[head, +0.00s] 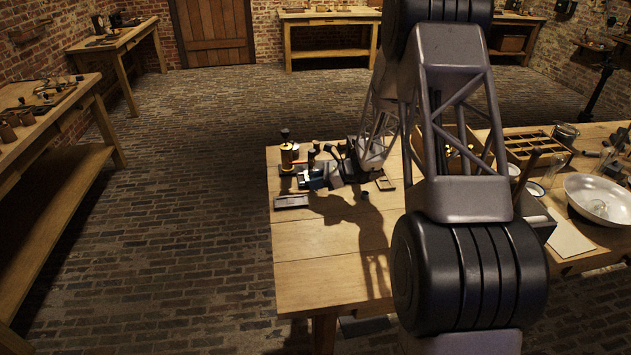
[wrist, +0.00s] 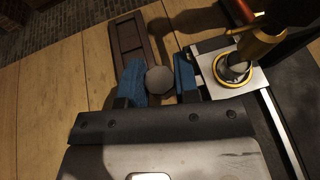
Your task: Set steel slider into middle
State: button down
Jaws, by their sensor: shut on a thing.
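My gripper (wrist: 160,77) has blue fingers, shut on a round grey metal piece, which I take to be the steel slider (wrist: 160,80). Only its flat round top shows between the fingers; its lower part is hidden. A dark tray (wrist: 144,41) with compartments lies just beyond the fingertips in the wrist view, up and to the left of the held piece. I cannot tell the gap between the piece and the tray.
A brass device (head: 289,154) stands behind the gripper; in the wrist view brass parts (wrist: 235,67) rise from a steel plate close to the right finger. A wooden compartment box (head: 538,148) and a metal bowl (head: 600,198) are at the right. The front left tabletop (head: 315,270) is clear.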

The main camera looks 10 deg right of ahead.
jog(key=shift+d, duration=0.1)
jog(key=shift+d, duration=3.95)
jog(key=c, duration=0.8)
grip_release()
jog(key=shift+c, duration=0.2)
jog(key=shift+v, duration=3.85)
